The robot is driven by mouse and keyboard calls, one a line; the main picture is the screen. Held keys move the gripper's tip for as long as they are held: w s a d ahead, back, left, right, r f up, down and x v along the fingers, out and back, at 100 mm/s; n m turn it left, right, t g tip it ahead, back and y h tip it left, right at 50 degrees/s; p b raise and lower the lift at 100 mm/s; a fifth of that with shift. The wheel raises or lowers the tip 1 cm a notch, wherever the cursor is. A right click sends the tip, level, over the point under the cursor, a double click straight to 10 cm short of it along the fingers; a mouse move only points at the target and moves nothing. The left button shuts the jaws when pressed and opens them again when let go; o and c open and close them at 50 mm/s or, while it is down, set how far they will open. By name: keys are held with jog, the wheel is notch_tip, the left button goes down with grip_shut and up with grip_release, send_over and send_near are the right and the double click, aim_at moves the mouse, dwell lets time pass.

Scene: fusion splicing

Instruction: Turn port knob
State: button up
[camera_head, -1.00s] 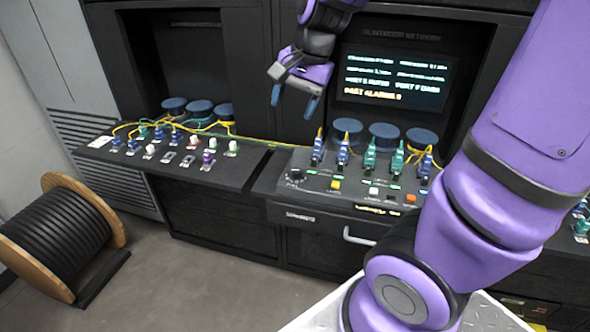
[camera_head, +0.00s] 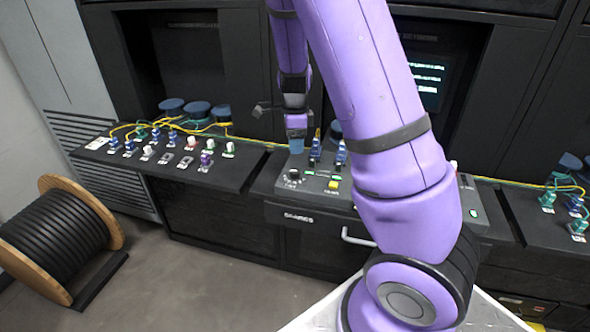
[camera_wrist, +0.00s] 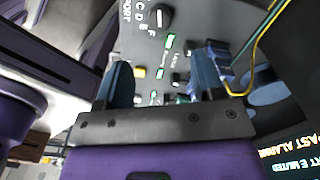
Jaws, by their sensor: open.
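The port knob (camera_head: 293,174) is a small dark dial at the left end of the middle console's sloped panel. In the wrist view the knob (camera_wrist: 158,17) is at the top, with printed letters around it and the word PORT beside it. My gripper (camera_head: 297,148) is just above and behind the knob in the head view, pointing down. In the wrist view my gripper (camera_wrist: 163,78) shows two blue fingers spread apart with nothing held between them. The knob lies beyond the fingertips; I cannot tell the exact gap.
Blue connectors (camera_head: 315,150) with yellow cables stand just right of my gripper; one connector (camera_wrist: 215,55) is close beside a finger in the wrist view. A yellow button (camera_head: 332,185) is on the panel. My arm hides much of the console and screen (camera_head: 428,85).

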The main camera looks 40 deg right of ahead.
aim_at(295, 170)
notch_tip(295, 170, down, 10)
jog(key=shift+f, duration=0.2)
jog(key=shift+c, duration=0.2)
jog(key=c, duration=0.9)
